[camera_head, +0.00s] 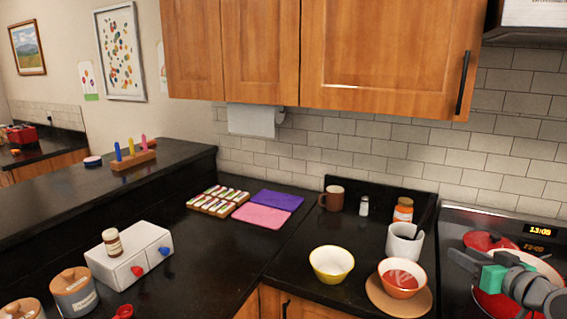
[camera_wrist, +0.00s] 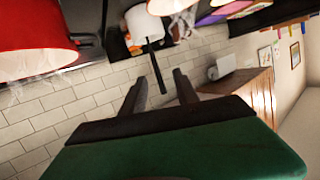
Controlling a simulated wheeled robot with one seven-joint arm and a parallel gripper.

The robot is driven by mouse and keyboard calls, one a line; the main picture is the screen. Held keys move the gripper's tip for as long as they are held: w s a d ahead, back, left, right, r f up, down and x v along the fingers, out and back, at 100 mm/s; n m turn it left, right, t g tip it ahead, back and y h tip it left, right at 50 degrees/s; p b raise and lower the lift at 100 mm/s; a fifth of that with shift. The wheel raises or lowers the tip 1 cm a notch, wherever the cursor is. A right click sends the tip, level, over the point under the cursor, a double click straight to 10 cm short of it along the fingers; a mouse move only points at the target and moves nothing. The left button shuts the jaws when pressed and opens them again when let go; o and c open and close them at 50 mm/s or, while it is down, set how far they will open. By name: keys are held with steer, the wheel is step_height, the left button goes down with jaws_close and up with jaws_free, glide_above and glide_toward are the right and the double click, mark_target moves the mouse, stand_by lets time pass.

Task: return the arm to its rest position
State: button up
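My gripper (camera_head: 464,257) is at the right of the head view, above the stove, with its green body (camera_head: 494,277) and part of my grey arm behind it. In the wrist view my gripper (camera_wrist: 159,77) shows two dark fingers standing apart. No object is clearly held between them. A thin dark handle beside a white cup (camera_wrist: 144,24) shows in the gap, seemingly in the background. Most of my arm is outside the head view.
Red cookware (camera_head: 490,241) is on the stove below and around my gripper. To the left are a white mug (camera_head: 404,246), a red-orange bowl (camera_head: 402,280) on a round board, and a yellow bowl (camera_head: 331,263). Wooden cabinets (camera_head: 390,50) hang above. The counter middle (camera_head: 225,250) is clear.

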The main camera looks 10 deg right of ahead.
steer(key=s+d+f+m+g+h, duration=0.1)
steer(key=s+f+m+g, duration=0.25)
steer(key=f, duration=0.45)
steer(key=s+d+f+m+g, duration=0.1)
steer(key=s+f+m+g, duration=0.2)
steer(key=f, duration=0.4)
steer(key=s+a+f+m+g, duration=0.1)
steer(key=s+a+f+g, duration=0.25)
steer(key=s, duration=0.25)
steer(key=s+a+f+m+g, duration=0.2)
steer(key=s+a+f, duration=0.2)
steer(key=s, duration=0.3)
steer(key=w+a+r+n, duration=0.2)
steer(key=a+n, duration=0.1)
steer(key=a, duration=0.5)
steer(key=w+a+r+n, duration=0.2)
steer(key=a+r+n, duration=0.1)
steer(key=a, duration=0.6)
steer(key=w+a+r+n, duration=0.2)
steer(key=a+n, duration=0.1)
steer(key=a, duration=0.5)
steer(key=shift+w+a+r+n, duration=0.25)
steer(key=shift+w+a+n, duration=0.05)
steer(key=shift+a+n, duration=0.1)
